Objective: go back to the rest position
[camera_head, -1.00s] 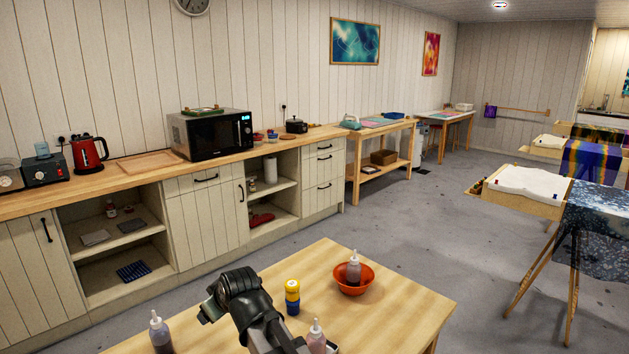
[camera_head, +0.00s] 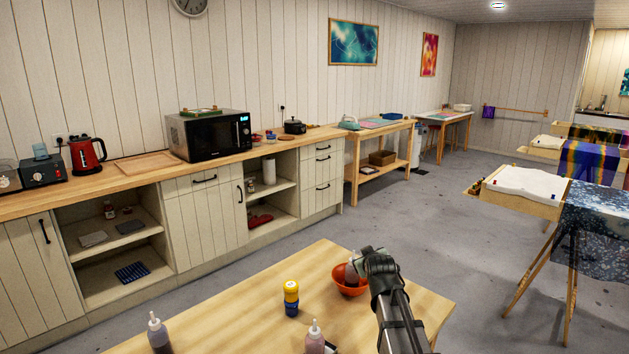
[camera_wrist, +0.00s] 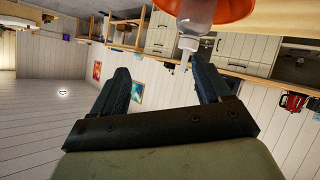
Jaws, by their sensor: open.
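My gripper shows in the wrist view (camera_wrist: 163,85) with its two dark fingers spread apart and nothing between them. In the head view my arm reaches up from the bottom edge, and its dark end (camera_head: 372,262) overlaps the right side of the orange bowl (camera_head: 345,286) in the picture. A squeeze bottle (camera_head: 352,271) stands in that bowl, partly hidden by my arm. In the wrist view the bowl (camera_wrist: 236,10) and the bottle with its white nozzle (camera_wrist: 194,22) appear at the top, beyond the fingers.
The wooden table (camera_head: 245,312) also holds a yellow and blue container (camera_head: 291,298) and two squeeze bottles, one at the left (camera_head: 158,334) and one at the front (camera_head: 315,338). A counter with a microwave (camera_head: 209,136) runs along the wall. Grey floor lies between.

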